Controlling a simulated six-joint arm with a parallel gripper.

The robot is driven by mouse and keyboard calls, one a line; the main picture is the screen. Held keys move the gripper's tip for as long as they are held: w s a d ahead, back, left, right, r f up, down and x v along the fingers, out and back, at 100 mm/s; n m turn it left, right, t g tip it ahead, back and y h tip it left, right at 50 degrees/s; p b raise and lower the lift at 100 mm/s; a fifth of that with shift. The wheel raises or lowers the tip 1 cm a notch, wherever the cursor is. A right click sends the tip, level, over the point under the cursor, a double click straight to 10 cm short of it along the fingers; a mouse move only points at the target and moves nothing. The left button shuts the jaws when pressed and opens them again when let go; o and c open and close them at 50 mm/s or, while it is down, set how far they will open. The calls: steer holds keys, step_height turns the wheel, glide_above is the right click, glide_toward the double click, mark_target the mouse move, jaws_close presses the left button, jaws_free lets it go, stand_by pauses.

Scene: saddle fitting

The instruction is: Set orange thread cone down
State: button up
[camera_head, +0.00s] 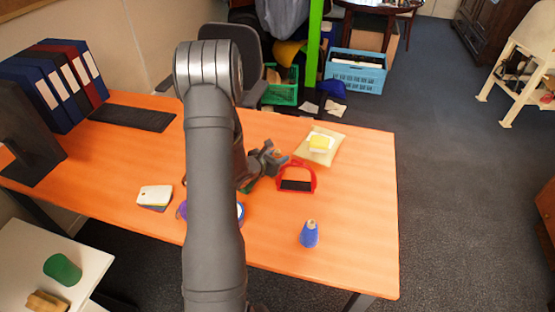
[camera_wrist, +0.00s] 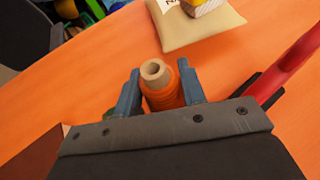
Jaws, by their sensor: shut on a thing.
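The orange thread cone (camera_wrist: 162,92) stands between the two fingers of my gripper (camera_wrist: 160,92) in the wrist view, its pale top pointing up out of the jaws. My gripper is shut on it. In the head view my gripper (camera_head: 264,160) is over the middle of the orange table (camera_head: 360,220), just left of a red-handled dustpan-like thing; the cone is hidden there. I cannot tell whether the cone's base touches the table.
The red-handled thing (camera_head: 311,180) lies close to the right of my gripper. A beige pad with a yellow block (camera_head: 320,143) lies behind it. A blue cone (camera_head: 310,235) stands at the front right. White cards (camera_head: 155,195) lie at left. The right table edge is clear.

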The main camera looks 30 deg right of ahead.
steer(key=shift+r, duration=5.2)
step_height(320, 180, up, 6)
steer(key=s+d+m+g, duration=0.1)
steer(key=s+d+g, duration=0.1)
steer(key=d, duration=0.8)
steer(key=s+d+m+g, duration=0.1)
steer(key=s+d+m, duration=0.15)
steer(key=d, duration=0.75)
steer(key=s+d+m+g+h, duration=0.1)
steer(key=s+d, duration=0.6)
steer(key=d, duration=0.3)
steer(key=s+d+g, duration=0.1)
steer(key=s+d, duration=0.6)
steer(key=d, duration=0.3)
steer(key=shift+w+d+f, duration=0.1)
steer(key=shift+w+f, duration=1.95)
steer(key=shift+f, duration=0.7)
steer(key=shift+w+f, duration=2)
steer(key=shift+f, duration=0.75)
steer(key=shift+w+d+f, duration=0.1)
steer(key=shift+w+f, duration=1.95)
steer(key=shift+f, duration=0.7)
